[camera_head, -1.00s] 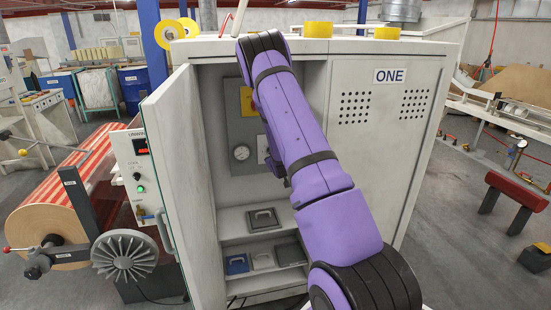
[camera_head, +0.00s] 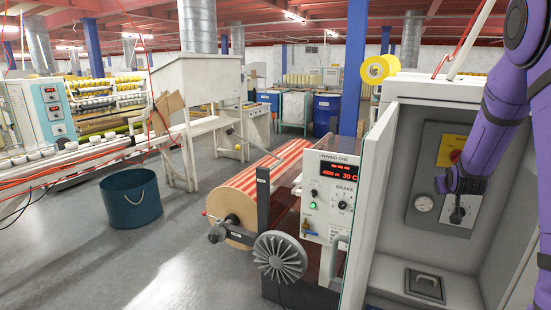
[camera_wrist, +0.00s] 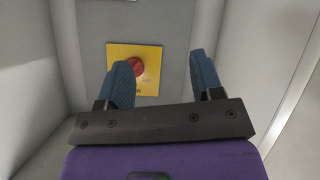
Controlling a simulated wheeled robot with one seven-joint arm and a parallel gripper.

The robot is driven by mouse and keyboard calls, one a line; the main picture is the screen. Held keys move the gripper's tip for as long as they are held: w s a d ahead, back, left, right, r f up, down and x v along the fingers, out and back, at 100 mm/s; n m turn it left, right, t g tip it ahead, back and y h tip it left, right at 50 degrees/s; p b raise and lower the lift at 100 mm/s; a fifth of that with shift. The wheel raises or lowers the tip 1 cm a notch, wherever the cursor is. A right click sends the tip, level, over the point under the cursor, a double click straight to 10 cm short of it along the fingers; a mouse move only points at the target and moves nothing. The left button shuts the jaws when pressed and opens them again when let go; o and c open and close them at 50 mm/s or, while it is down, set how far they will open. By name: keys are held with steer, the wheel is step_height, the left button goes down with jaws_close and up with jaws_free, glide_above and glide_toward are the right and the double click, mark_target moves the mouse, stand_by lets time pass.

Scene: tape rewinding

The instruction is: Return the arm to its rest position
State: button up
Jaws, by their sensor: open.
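My purple arm (camera_head: 495,130) reaches from the right edge into the open cabinet (camera_head: 440,98) in the head view. In the wrist view my gripper (camera_wrist: 162,85) is open, its two blue fingers apart with nothing between them. A red knob (camera_wrist: 136,66) on a yellow plate (camera_wrist: 150,82) shows beyond the fingers, nearer the left one. In the head view the yellow plate (camera_head: 447,150) is partly hidden by my arm. My gripper's fingers are not clear in the head view.
The cabinet door (camera_head: 372,195) stands open at the left. A brake control box (camera_head: 332,190), a handwheel (camera_head: 280,257) and a striped roll (camera_head: 237,210) stand left of the door.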

steer(key=s+a+r+n+g+y, duration=0.1)
steer(key=s+a+r+y, duration=0.1)
steer(key=s+a+r, duration=0.6)
steer(key=s+a+r+g+y, duration=0.1)
steer(key=s+a+r+y, duration=0.1)
steer(key=s+a+r, duration=0.6)
steer(key=s+a+n+g+y, duration=0.1)
steer(key=s+a, duration=0.6)
steer(key=s, duration=0.4)
steer(key=s+a+n+g+y, duration=0.1)
steer(key=s+a+g, duration=0.1)
steer(key=s+a, duration=0.5)
steer(key=s, duration=0.3)
steer(key=shift+s+r, duration=0.4)
steer(key=shift+d, duration=0.15)
